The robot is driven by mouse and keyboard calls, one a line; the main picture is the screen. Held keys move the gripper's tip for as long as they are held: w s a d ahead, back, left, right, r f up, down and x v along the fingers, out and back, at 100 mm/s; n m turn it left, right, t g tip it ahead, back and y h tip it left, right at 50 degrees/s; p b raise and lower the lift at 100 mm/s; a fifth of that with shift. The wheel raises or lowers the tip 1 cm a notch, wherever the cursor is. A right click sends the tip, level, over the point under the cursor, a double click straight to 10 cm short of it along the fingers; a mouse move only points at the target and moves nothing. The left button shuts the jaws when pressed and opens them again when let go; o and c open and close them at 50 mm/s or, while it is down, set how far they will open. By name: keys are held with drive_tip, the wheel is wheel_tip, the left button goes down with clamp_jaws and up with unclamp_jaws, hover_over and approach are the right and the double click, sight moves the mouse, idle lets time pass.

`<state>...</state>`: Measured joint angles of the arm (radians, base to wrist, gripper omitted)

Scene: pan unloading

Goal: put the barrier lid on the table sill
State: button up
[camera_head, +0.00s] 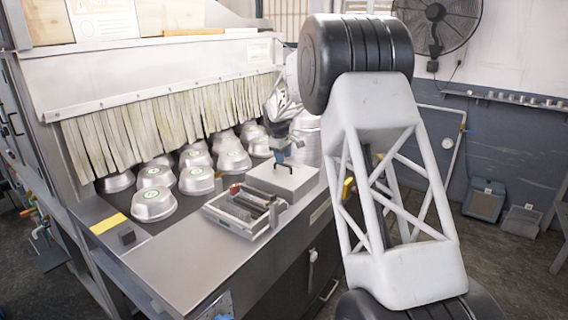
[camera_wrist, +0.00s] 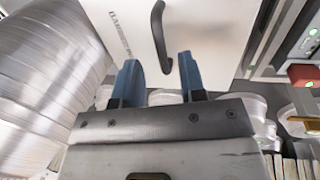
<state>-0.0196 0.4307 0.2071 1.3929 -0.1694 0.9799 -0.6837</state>
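The barrier lid (camera_head: 292,184) is a pale box-like cover with a black handle (camera_head: 284,167) on top, at the right edge of the metal table. In the wrist view the lid (camera_wrist: 215,25) shows dark lettering, and its black handle (camera_wrist: 159,30) stands just ahead of my fingertips. My gripper (camera_head: 281,152) is above the lid. Its two blue fingers (camera_wrist: 158,66) are open, one to each side of the handle's near end, not closed on it. The table's bare front surface (camera_head: 185,260) is visible; I cannot tell which part is the sill.
An open-topped metal unit (camera_head: 232,222) with dark bars and red parts sits left of the lid. Several shiny round pans (camera_head: 153,205) with green labels stand behind it, before a strip curtain (camera_head: 170,118). The table front is clear.

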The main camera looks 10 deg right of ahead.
wheel_tip(320, 180, up, 7)
drive_tip(key=s+a, duration=0.1)
idle(0.3)
idle(0.7)
drive_tip(key=s+d+r+m, duration=0.15)
drive_tip(key=s+r, duration=0.35)
drive_tip(key=s, duration=1.2)
drive_tip(key=s+r+m, duration=0.3)
drive_tip(key=s+r, duration=0.2)
drive_tip(key=s, duration=1.1)
drive_tip(key=s+f+m, duration=0.2)
drive_tip(key=s+f, duration=0.3)
drive_tip(key=s, duration=1.2)
drive_tip(key=s+f+m+t+y, duration=0.1)
drive_tip(key=s+f, duration=0.3)
drive_tip(key=s, duration=1.4)
drive_tip(key=shift+a+f+m, duration=0.3)
drive_tip(key=shift+f+m, duration=0.05)
drive_tip(key=shift+m, duration=0.5)
